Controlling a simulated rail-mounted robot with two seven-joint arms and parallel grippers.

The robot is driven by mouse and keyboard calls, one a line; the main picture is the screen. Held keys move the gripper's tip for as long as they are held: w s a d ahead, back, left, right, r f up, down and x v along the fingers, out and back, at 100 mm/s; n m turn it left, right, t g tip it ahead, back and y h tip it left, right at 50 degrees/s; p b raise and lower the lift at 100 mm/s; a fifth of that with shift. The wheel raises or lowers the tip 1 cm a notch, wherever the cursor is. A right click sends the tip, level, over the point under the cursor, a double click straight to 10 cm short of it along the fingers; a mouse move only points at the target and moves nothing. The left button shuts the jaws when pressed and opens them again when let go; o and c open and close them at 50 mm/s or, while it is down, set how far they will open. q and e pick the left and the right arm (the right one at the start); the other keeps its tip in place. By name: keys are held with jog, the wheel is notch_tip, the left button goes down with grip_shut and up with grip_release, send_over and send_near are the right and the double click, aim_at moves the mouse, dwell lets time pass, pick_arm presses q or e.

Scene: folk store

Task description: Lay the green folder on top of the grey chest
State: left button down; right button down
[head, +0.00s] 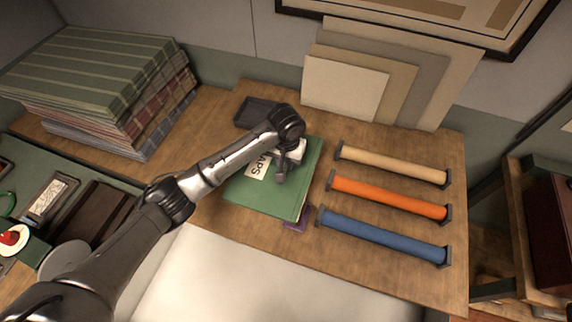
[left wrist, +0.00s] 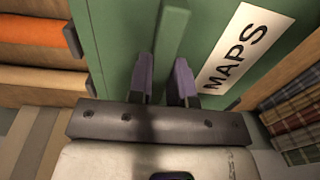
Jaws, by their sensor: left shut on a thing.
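The green folder (head: 262,195), with a white MAPS label, lies on the wooden table. It also shows in the left wrist view (left wrist: 115,40), where the label is at the right. My left gripper (head: 285,172) is over the folder's upper part. In the left wrist view, its two fingers (left wrist: 166,78) are shut on a raised green strip of the folder. The head view does not show whether the folder is lifted. I cannot make out a grey chest in either view. My right gripper is not in view.
Tan, orange and blue rolls (head: 388,199) lie in holders right of the folder. A dark tray (head: 256,112) is behind it. A pile of plaid cloth (head: 95,80) stands at left. Boards (head: 345,90) lean on the wall. A purple item (head: 298,218) lies at the folder's front corner.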

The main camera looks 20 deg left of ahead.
aim_at(249, 171)
pick_arm(q)
jog(key=s+a+f, duration=0.1)
jog(key=a+f, duration=0.1)
jog(key=a, duration=0.1)
jog(key=s+a+f, duration=0.2)
jog(key=a, duration=0.2)
jog(key=s+a+f, duration=0.1)
jog(key=a+f, duration=0.2)
jog(key=a, duration=0.1)
jog(key=shift+s, duration=0.15)
jog(key=shift+d+f, duration=0.1)
jog(key=shift+f, duration=1.9)
jog(key=c, duration=1.1)
grip_release()
jog(key=shift+f, duration=0.15)
jog(key=shift+o, duration=0.2)
